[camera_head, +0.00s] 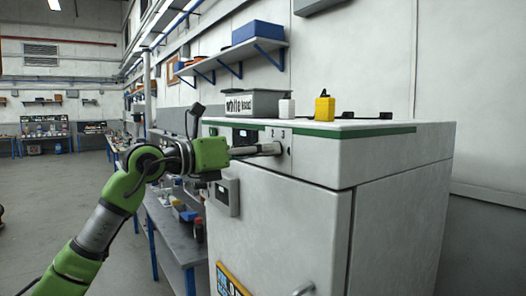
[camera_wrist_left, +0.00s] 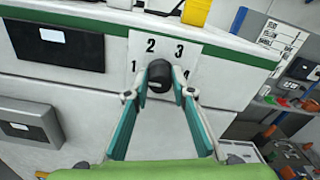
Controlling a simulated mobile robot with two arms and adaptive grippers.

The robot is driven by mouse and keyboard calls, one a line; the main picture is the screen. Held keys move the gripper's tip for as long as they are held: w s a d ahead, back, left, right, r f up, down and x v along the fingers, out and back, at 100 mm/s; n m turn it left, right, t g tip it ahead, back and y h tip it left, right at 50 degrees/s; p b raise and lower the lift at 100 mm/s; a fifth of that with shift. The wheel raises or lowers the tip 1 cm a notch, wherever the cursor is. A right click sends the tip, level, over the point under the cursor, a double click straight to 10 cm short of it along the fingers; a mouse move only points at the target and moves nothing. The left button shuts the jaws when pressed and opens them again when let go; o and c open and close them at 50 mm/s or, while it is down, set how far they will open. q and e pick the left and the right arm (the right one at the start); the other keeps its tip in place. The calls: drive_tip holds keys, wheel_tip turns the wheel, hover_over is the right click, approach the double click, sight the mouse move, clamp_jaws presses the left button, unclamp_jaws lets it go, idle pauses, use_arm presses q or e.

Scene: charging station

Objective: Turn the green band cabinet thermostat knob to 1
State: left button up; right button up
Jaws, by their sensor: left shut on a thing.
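The white cabinet (camera_head: 280,205) with a green band (camera_head: 345,130) along its top stands at the right in the head view. Its dark thermostat knob (camera_wrist_left: 158,72) shows in the wrist view on a pale plate (camera_wrist_left: 165,48) with the numbers 1, 2, 3 and 4 around it. My left gripper (camera_wrist_left: 160,86) is shut on the knob, one finger on each side. Its tips also meet the panel in the head view (camera_head: 274,148), where they mostly hide the knob. I cannot tell which number the knob points to. My right gripper is in neither view.
A grey bin (camera_head: 253,103), a white bottle (camera_head: 286,108) and a yellow container (camera_head: 325,108) stand on the cabinet top. A dark display (camera_wrist_left: 56,44) is left of the knob. A workbench (camera_head: 178,230) stands behind my left arm. The floor at left is open.

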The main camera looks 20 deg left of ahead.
use_arm(q)
drive_tip(key=shift+r, duration=0.1)
drive_tip(key=o, duration=1.1)
drive_tip(key=shift+a, duration=0.1)
drive_tip(key=v, duration=1.2)
drive_tip(key=shift+w, duration=0.1)
